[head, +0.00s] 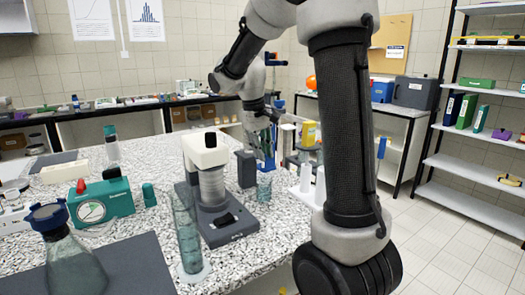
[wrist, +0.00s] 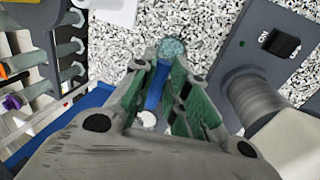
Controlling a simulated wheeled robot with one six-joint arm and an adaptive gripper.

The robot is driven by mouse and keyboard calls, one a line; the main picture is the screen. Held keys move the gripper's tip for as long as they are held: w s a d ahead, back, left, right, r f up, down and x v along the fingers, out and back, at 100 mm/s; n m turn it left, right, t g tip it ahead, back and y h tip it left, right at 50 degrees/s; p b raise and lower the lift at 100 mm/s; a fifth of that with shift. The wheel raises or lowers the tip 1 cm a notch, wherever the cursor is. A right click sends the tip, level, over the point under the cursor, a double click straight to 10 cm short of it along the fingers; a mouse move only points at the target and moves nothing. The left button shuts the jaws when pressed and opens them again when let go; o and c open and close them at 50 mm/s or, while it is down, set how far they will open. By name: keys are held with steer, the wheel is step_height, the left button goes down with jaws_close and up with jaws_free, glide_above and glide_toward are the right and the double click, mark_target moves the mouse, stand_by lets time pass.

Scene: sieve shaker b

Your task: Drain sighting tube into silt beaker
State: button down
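My gripper (wrist: 160,65) reaches down over the speckled bench, with its green-padded fingers converging and a narrow gap between the tips. A blue piece (wrist: 157,88) shows in that gap; I cannot tell if it is gripped. A small glass beaker (head: 264,187) stands just below my gripper (head: 266,150), right of the shaker. The beaker also shows just beyond the fingertips in the wrist view (wrist: 172,48), with greenish-grey content. A tall clear cylinder (head: 187,235) stands upright on a pale base at the front. I cannot tell which vessel is the sighting tube.
The white-topped sieve shaker (head: 208,190) stands left of the beaker; its dark base (wrist: 262,55) is close right of my fingers. A rack of tubes (wrist: 62,50) is at left in the wrist view. A teal gauge box (head: 102,205) and blue-capped flask (head: 72,262) stand left.

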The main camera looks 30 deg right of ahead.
steer(key=shift+d+n, duration=0.1)
steer(key=shift+n, duration=0.2)
steer(key=shift+w+d+n+t+y, duration=0.35)
steer(key=shift+w+d+n, duration=0.25)
steer(key=shift+n, duration=2.3)
steer(key=shift+w+d+n+t+y, duration=0.45)
steer(key=shift+d+n, duration=0.2)
steer(key=shift+n, duration=2.25)
steer(key=shift+w+d+n+t+y, duration=0.3)
steer(key=shift+w+d+n, duration=0.3)
steer(key=shift+n, duration=2.3)
steer(key=c, duration=1.4)
jaws_free()
steer(key=shift+r, duration=0.1)
